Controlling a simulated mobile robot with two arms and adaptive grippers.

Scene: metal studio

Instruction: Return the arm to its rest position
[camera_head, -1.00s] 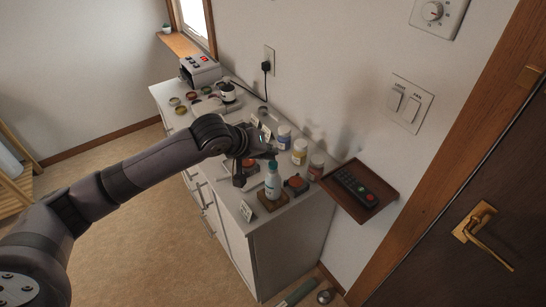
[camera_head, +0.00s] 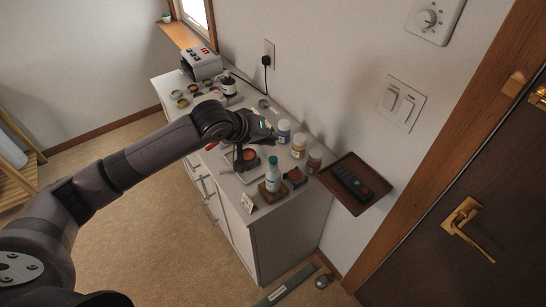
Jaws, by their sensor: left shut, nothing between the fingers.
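My left arm comes in from the left and reaches over the white cabinet (camera_head: 262,228). Its gripper (camera_head: 241,162) is over the cabinet top, pointing down, shut with nothing in it. It is a little left of a small white bottle with a teal cap (camera_head: 272,178) that stands on a brown block. The gripper partly hides a reddish item in a light tray just behind it. My right gripper is not in view.
Several jars (camera_head: 298,146) stand along the wall side of the cabinet top. A brown wall shelf (camera_head: 357,183) holds a black remote (camera_head: 351,184). The floor left of the cabinet is clear.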

